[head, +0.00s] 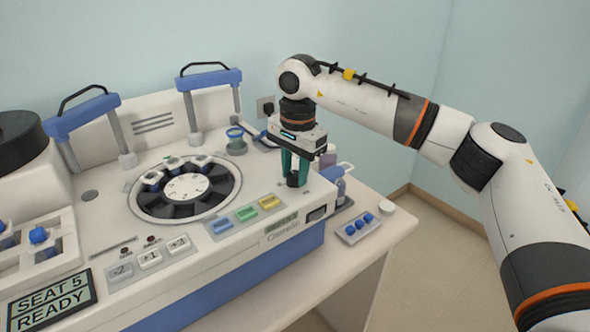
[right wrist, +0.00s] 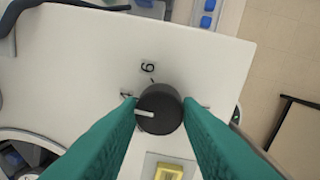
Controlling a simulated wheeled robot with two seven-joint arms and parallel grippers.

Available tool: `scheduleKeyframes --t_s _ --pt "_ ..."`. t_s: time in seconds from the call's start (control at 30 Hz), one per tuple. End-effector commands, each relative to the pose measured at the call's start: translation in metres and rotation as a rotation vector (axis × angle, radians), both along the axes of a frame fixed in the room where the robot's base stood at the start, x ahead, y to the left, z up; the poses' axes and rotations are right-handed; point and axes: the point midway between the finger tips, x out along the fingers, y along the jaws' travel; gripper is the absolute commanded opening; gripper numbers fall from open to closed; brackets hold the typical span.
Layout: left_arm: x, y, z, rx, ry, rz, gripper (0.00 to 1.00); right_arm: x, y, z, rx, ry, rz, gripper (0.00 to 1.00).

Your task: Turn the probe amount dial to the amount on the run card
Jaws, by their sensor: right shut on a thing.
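The probe amount dial (right wrist: 160,112) is a round black knob with a white pointer line, on the white top of the machine. In the right wrist view its pointer points left, near a partly hidden mark. A printed numeral, 6 or 9, stands above it. My right gripper (right wrist: 158,108) has its green fingers shut on the dial's sides. In the head view the right gripper (head: 295,178) points down over the dial (head: 293,180) at the machine's right end. The run card cannot be made out. My left gripper is not in view.
The carousel (head: 185,188) lies left of the dial. Blue, green and yellow buttons (head: 246,213) sit just in front. A display (head: 52,300) reads SEAT 5 READY. A small tray with blue caps (head: 357,228) stands to the right.

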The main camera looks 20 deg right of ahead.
Motion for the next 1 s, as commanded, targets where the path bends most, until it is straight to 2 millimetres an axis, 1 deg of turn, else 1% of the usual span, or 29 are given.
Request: scheduleKeyframes --t_s 0.4,0.43,0.53,0.57,0.87,0.97,1.0 --pt "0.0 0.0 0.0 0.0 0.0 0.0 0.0 0.001 0.0 0.001 -0.001 -0.004 -0.007 0.09" --pt "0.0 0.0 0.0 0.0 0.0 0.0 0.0 0.001 -0.001 0.001 -0.001 -0.004 -0.007 0.35" --pt "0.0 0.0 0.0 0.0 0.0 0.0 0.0 0.001 0.0 0.001 0.0 -0.003 -0.007 0.51" --pt "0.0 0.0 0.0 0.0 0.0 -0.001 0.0 0.001 0.0 0.001 0.0 -0.003 -0.007 0.53" --pt "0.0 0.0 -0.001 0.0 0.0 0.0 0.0 0.0 0.0 0.002 -0.001 -0.002 -0.006 0.53" --pt "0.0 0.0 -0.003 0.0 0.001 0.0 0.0 0.0 0.0 0.01 0.001 -0.004 -0.006 0.53" --pt "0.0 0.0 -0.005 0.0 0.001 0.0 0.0 0.0 0.0 0.016 0.001 -0.005 -0.006 0.53"
